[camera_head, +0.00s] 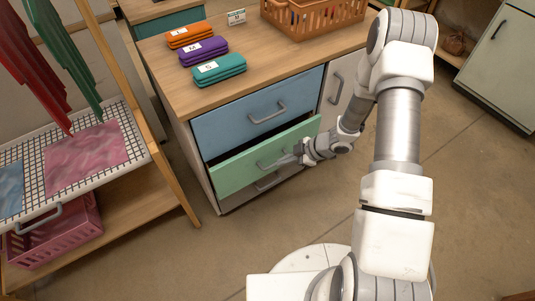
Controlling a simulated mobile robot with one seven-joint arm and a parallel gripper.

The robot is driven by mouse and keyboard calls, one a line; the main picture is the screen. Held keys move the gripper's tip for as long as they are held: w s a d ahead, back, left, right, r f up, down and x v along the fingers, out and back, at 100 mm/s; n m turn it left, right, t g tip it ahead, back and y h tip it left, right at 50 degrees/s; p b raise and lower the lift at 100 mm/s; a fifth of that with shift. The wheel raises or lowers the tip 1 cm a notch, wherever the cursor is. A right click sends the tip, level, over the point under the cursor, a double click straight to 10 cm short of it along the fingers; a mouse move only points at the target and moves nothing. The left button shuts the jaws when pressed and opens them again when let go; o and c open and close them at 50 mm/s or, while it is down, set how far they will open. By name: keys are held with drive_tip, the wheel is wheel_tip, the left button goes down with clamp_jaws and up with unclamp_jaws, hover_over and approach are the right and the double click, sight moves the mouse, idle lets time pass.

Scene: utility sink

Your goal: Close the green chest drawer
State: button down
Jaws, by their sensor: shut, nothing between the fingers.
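The green chest drawer (240,165) is the middle drawer of a wooden chest and stands partly open. A dark gap shows above its front at the left. Its metal handle (268,163) is on the front panel. My gripper (297,156) is at the right part of the green front, close to the handle's right end. It is shut with nothing held. I cannot tell whether the fingertips touch the front or the handle.
A closed blue drawer (235,118) is above and a grey drawer (240,196) below. Folded cloths (217,70) and an orange basket (313,17) stand on the chest top. A wooden drying rack (160,150) is to the left. Floor in front is clear.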

drive_tip(key=s+f+m+t+y+b, duration=0.15)
drive_tip(key=s+f+m, duration=0.3)
drive_tip(key=m, duration=0.95)
drive_tip(key=m+t+h+b, duration=0.2)
drive_tip(key=m+t+b, duration=0.45)
drive_tip(key=m, duration=2.75)
approach(258, 150)
drive_tip(key=shift+t, duration=0.9)
drive_tip(key=w+a+f+p, duration=0.1)
drive_tip(key=w+a+f, duration=0.1)
drive_tip(key=w+f, duration=0.1)
drive_tip(key=shift+w+a+p, duration=0.15)
drive_tip(key=shift+a+p, duration=0.15)
drive_tip(key=shift+a, duration=0.1)
drive_tip(key=shift+w+a, duration=0.35)
drive_tip(key=shift+w, duration=0.3)
